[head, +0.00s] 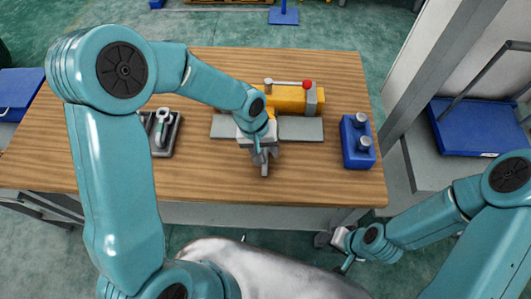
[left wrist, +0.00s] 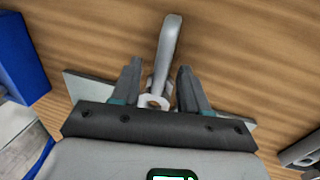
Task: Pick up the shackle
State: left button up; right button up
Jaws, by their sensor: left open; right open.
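The shackle (left wrist: 168,45) is a pale silver metal piece with a round eye at its lower end in the left wrist view. It lies between the two fingers of my left gripper (left wrist: 158,78), which are apart with a gap on each side of it. In the head view my left gripper (head: 262,160) is over the middle front of the wooden table and mostly hides the shackle. My right gripper (head: 341,258) is open and empty, low beyond the table's front edge.
A grey plate (head: 300,129) and a yellow hoist body (head: 290,98) with a red-knobbed lever lie behind my left gripper. A blue block (head: 357,152) with two grey pegs stands right. A dark tray (head: 172,143) holding a metal part is left. The table's (head: 210,175) front is clear.

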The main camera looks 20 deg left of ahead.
pick_arm(q)
jog(key=shift+c, duration=0.2)
grip_shut()
jog(key=shift+w+r, duration=0.1)
jog(key=shift+r, duration=0.05)
